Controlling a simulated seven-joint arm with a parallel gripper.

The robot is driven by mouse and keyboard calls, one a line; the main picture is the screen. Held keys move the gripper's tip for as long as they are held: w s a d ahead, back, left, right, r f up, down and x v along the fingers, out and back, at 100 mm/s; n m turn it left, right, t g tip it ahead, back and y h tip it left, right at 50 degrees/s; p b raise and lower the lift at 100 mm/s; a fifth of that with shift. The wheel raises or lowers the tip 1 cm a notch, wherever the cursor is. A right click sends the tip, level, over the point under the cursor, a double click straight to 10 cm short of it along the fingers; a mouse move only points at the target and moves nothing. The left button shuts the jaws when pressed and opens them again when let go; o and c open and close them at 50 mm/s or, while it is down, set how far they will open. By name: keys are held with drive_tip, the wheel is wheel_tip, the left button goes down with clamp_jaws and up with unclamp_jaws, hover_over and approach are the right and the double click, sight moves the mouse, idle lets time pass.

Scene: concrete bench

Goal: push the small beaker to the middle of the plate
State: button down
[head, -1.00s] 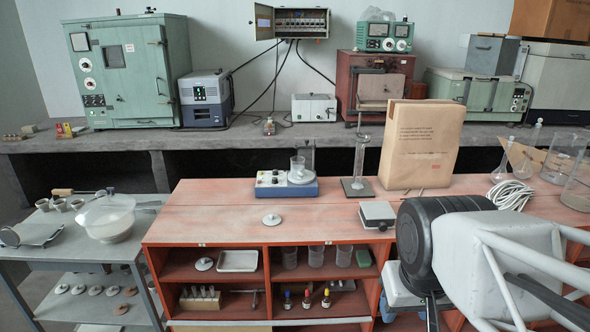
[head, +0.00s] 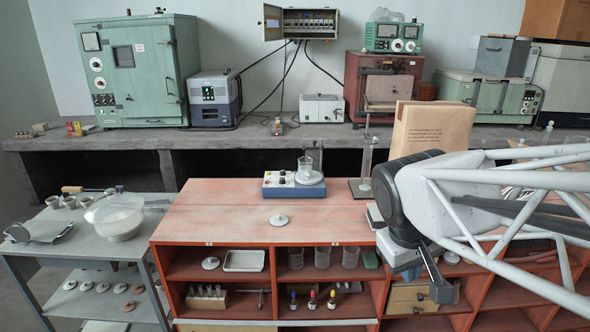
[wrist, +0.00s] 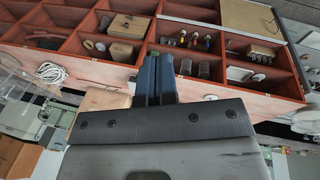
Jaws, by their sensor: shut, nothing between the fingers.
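The small beaker (head: 305,167) is clear glass and stands upright on the round pale plate (head: 318,178) of a blue and white stirrer. In the head view it appears a little left of the plate's middle, though the exact offset is hard to tell. My gripper (head: 442,291) is shut and empty. It hangs low in front of the red shelf unit, to the right of the stirrer and well apart from it. In the wrist view my gripper (wrist: 158,66) shows two fingers together. I cannot make out the beaker or plate there.
A glass cylinder (head: 367,165) on a dark base stands right of the stirrer. A paper bag (head: 430,128) stands behind my arm. A white lid-like disc (head: 278,220) lies in front of the stirrer. The red top (head: 215,215) left of it is clear.

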sight(301, 166)
drive_tip(key=w+a+f+n+t+h, duration=0.1)
drive_tip(key=w+a+n+h, duration=0.2)
drive_tip(key=w, duration=0.9)
drive_tip(key=w+a+n+h, duration=0.1)
drive_tip(key=w+n+h, duration=0.3)
drive_tip(key=w, duration=0.7)
drive_tip(key=w+a+f+n+t+h, duration=0.15)
drive_tip(key=w+n, duration=0.45)
drive_tip(key=w, duration=0.6)
drive_tip(key=w+a+f+n+t+h, duration=0.1)
drive_tip(key=w+a+f+n+t, duration=0.3)
drive_tip(key=w+a, duration=0.7)
drive_tip(key=w+a+f+n+t+h, duration=0.1)
drive_tip(key=w+a+f+n+t, duration=0.3)
drive_tip(key=w+a+f+n, duration=0.3)
drive_tip(key=w+a, duration=0.4)
drive_tip(key=shift+a+f+t, duration=0.2)
drive_tip(key=shift+a+t, duration=0.1)
drive_tip(key=shift+t, duration=0.05)
drive_tip(key=shift+w+d, duration=0.1)
drive_tip(key=shift+w, duration=0.1)
drive_tip(key=x, duration=1.3)
drive_tip(key=shift+w+d+f, duration=0.1)
drive_tip(key=shift+w+d, duration=0.15)
drive_tip(key=shift+x, duration=1.4)
